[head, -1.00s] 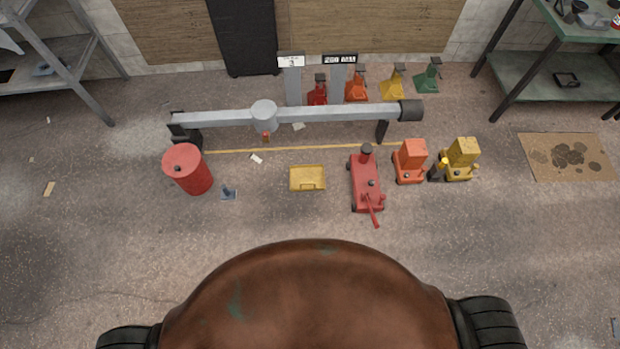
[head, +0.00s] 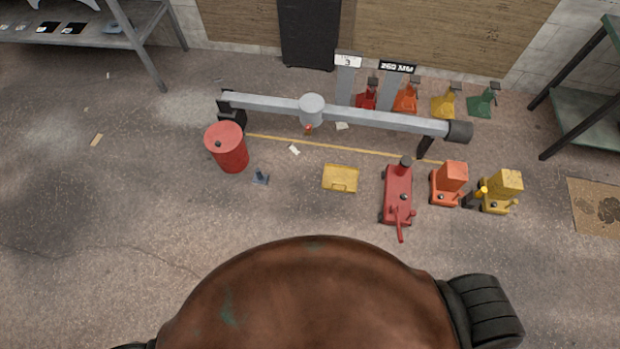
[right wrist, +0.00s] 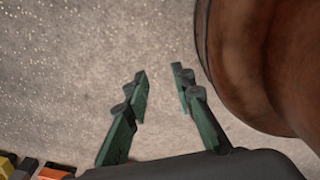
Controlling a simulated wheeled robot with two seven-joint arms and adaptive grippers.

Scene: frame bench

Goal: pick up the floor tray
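The floor tray (head: 341,178) is a shallow yellow tray lying flat on the concrete floor, near the middle of the head view. It lies between a small blue stand and a red floor jack, on the near side of a yellow floor line. My right gripper (right wrist: 160,76) shows in the right wrist view with its two green fingers apart and nothing between them, over bare floor. The tray does not show in the right wrist view. My left gripper is not in the head view.
A red drum (head: 230,150) and the small blue stand (head: 261,177) are left of the tray. The red floor jack (head: 398,193) is close on its right, then orange (head: 449,185) and yellow (head: 502,192) machines. A long grey beam (head: 370,117) lies behind.

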